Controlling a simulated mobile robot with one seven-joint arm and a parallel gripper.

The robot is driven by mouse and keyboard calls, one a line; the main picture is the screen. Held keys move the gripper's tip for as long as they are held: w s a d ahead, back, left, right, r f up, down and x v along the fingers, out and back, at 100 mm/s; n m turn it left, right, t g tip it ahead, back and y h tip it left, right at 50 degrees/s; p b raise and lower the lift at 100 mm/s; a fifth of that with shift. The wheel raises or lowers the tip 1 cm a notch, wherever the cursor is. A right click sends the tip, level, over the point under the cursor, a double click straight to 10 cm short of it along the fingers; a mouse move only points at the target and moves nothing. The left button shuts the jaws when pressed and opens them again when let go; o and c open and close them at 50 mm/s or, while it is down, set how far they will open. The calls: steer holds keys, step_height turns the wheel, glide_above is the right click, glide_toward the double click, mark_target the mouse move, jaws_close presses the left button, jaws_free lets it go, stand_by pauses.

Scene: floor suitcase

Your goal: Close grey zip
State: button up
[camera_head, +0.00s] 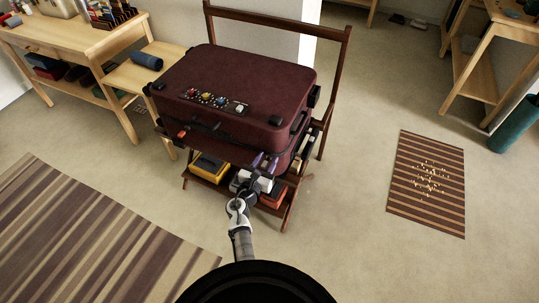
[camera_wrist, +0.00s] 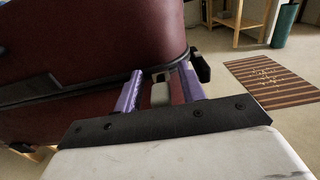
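A dark maroon suitcase (camera_head: 240,80) lies closed-looking on a brown wooden rack, and its side fills the upper left of the wrist view (camera_wrist: 90,40). A dark seam runs around its side. The grey zip (camera_wrist: 160,92) sits on this seam near the suitcase's corner. My gripper (camera_head: 264,162) is at the suitcase's near right corner. In the wrist view its two purple fingers (camera_wrist: 160,82) stand open, one on each side of the grey zip, with small gaps visible. The zip is not distinct in the head view.
The rack (camera_head: 292,205) has a lower shelf holding yellow and orange items. A wooden workbench (camera_head: 100,45) stands at the left. Striped rugs lie on the floor at left (camera_head: 90,235) and right (camera_head: 428,180).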

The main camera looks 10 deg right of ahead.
mark_target(234, 141)
steer(key=shift+w, duration=0.1)
jaws_close()
stand_by(0.3)
steer(key=w+a+b, duration=0.1)
steer(key=w+a, duration=0.1)
steer(key=a, duration=0.2)
steer(key=w+a+b, duration=0.1)
steer(key=w+a, duration=0.2)
steer(key=a, duration=0.1)
steer(key=w+a+b, duration=0.1)
steer(key=w+a, duration=0.1)
steer(key=a, duration=0.2)
steer(key=shift+w, duration=0.2)
steer(key=shift+a+r, duration=0.1)
steer(key=shift+r, duration=0.05)
jaws_free()
steer(key=shift+w+a, duration=0.1)
steer(key=shift+w, duration=0.05)
